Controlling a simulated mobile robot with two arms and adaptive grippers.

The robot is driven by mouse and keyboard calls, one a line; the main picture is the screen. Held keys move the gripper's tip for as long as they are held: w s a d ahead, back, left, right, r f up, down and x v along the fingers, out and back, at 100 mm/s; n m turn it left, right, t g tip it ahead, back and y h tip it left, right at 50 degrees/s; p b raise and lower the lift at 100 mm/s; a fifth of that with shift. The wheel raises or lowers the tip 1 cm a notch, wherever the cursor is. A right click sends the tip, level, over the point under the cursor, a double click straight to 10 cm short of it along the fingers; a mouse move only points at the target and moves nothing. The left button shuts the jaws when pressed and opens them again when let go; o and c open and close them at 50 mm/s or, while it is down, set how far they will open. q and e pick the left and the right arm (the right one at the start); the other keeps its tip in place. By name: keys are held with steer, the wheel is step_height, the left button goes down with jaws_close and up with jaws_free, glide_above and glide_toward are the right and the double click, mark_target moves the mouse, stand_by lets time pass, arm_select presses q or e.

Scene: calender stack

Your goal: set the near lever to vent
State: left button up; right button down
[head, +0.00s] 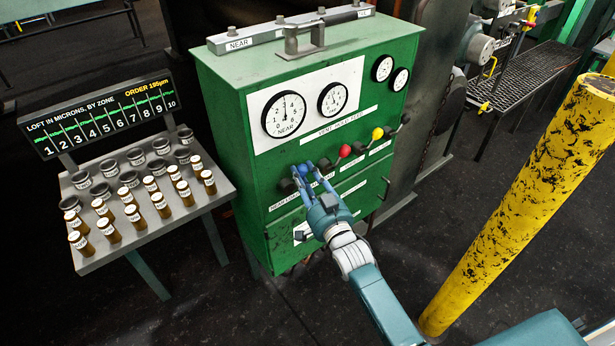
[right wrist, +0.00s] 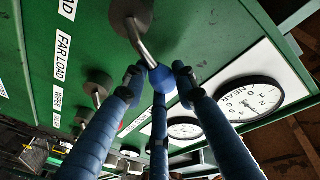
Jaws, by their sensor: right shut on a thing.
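The near lever has a dark round hub (head: 287,186) at the left end of a lever row on the green cabinet (head: 232,130). Its metal rod (right wrist: 142,48) ends in a blue ball knob (right wrist: 161,78), seen in the right wrist view. My right gripper (head: 306,172) is shut on this knob, its blue fingers around it. In the head view the fingers mostly hide the knob, and the lever points up and to the right from its hub. My left gripper is not in view.
A red-knobbed lever (head: 345,151), a yellow-knobbed lever (head: 377,133) and a black-knobbed one (head: 405,118) stand close to the right. Gauges (head: 284,115) sit above. A tray of vials (head: 145,228) stands left. A yellow post (head: 520,205) stands right of my arm.

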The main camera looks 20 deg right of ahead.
steer(key=s+a+n+t+y+b, duration=0.1)
steer(key=a+n+y+b, duration=0.3)
steer(key=n, duration=1.1)
steer(key=shift+s+a+f+n+t+b, duration=0.4)
steer(key=shift+s+a+b, duration=0.4)
steer(key=shift+a+b, duration=0.95)
steer(key=shift+f, duration=0.15)
steer(key=c, duration=1.6)
jaws_free()
steer(key=shift+f, duration=0.1)
steer(key=shift+o, duration=0.7)
steer(key=shift+s+a, duration=0.1)
steer(key=shift+a, duration=0.05)
